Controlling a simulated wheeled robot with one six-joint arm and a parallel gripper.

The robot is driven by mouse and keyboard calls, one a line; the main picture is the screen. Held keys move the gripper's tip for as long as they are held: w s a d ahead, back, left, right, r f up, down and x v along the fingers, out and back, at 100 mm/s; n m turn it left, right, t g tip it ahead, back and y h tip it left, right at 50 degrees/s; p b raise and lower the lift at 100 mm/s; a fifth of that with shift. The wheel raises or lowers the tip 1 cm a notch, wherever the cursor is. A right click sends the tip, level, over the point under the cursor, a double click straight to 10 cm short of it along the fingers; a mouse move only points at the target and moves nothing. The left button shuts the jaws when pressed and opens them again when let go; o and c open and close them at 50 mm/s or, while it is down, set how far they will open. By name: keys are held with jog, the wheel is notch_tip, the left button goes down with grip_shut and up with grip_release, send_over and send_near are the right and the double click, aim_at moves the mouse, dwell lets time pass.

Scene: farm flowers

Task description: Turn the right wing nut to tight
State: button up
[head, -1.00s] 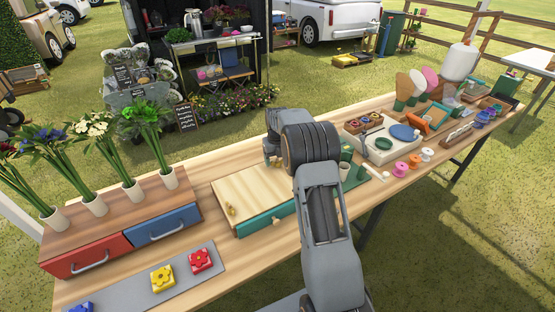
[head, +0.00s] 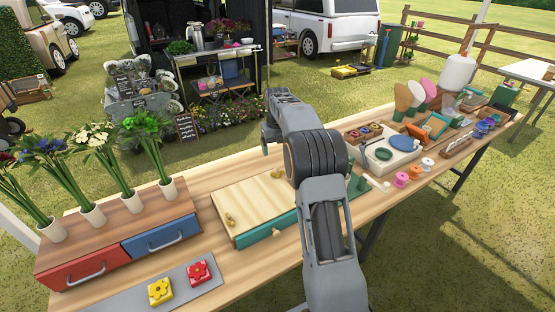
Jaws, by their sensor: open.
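The flower press (head: 250,205) is a pale wooden board over a green base, lying on the long table in the head view. One brass wing nut (head: 230,220) sits at its front left corner. A second brass wing nut (head: 277,173) shows near the far edge, to the right; whether it is tight cannot be told. My gripper (head: 266,149) is open, beyond and above the far edge of the press, apart from this second nut. Its fingers are small and partly hidden by my arm, which also covers the right end of the press.
To the left, vases of flowers stand on a box with red and blue drawers (head: 120,238). Yellow (head: 160,291) and red (head: 199,272) flower blocks lie on a grey mat. Right of my arm are a white tray (head: 385,160), spools and brushes.

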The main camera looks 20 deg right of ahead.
jog(key=shift+r, duration=1.7)
